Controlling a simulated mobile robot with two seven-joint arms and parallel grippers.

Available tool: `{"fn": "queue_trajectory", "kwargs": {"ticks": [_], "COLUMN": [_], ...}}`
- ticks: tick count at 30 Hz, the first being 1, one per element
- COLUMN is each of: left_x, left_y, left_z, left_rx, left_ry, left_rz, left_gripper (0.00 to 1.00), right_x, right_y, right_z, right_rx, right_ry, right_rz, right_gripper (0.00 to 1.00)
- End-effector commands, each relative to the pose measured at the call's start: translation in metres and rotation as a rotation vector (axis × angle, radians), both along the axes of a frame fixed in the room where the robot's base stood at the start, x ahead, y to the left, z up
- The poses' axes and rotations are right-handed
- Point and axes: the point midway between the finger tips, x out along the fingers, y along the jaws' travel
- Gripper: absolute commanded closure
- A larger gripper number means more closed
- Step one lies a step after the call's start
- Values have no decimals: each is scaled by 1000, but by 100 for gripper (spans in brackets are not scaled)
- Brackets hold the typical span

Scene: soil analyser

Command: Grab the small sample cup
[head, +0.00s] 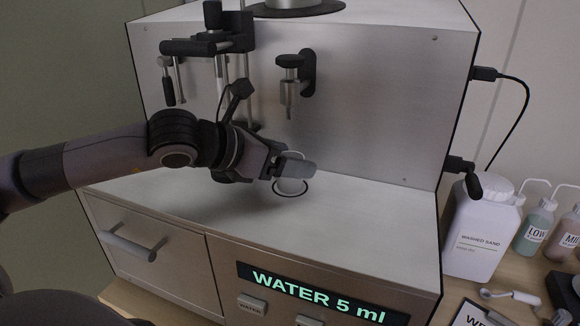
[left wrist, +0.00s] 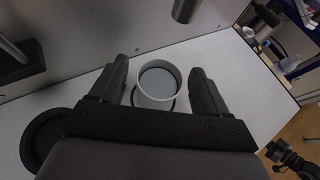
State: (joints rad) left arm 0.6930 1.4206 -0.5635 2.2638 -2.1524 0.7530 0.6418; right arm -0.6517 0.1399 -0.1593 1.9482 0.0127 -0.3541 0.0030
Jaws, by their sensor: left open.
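The small sample cup (left wrist: 158,84) is a white, round, open-topped cup with a grey surface inside, upright on the white ledge of the analyser. In the head view the cup (head: 291,186) is partly hidden behind a finger and stands at a dark ring marked on the ledge. My left gripper (head: 293,168) is open, with its fingers on either side of the cup. In the left wrist view the left gripper's fingers (left wrist: 162,82) show gaps to the cup on both sides. A dark shape at the lower right (left wrist: 290,158) looks like my right gripper; its jaws are unclear.
A metal nozzle (head: 290,85) juts from the analyser's back panel (head: 380,100) above the cup. A black-handled press (head: 205,47) stands to its left. A WATER 5 ml display (head: 318,293) is on the front. A white sand bottle (head: 482,228) stands on the table right of the analyser.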

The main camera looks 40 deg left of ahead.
Motion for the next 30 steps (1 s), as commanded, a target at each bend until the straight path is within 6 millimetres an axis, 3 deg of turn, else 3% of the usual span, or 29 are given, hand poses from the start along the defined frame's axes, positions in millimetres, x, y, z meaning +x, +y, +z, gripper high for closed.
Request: {"fn": "queue_trajectory", "kwargs": {"ticks": [7, 17, 22, 30], "left_x": [19, 21, 21, 21], "left_y": [-7, -8, -8, -8], "left_z": [-8, -11, -11, -11], "left_rx": [0, 2, 2, 1], "left_ry": [0, 0, 0, 0], "left_rz": [-1, -2, -2, -2], "left_gripper": [24, 24, 80, 83], "right_x": [1, 1, 1, 2], "right_y": [0, 0, 0, 0], "right_z": [12, 13, 13, 13], "right_rx": [1, 1, 0, 0], "right_ry": [-3, -4, -4, -4], "right_rz": [0, 0, 1, 1], "right_gripper": [100, 100, 100, 100]}}
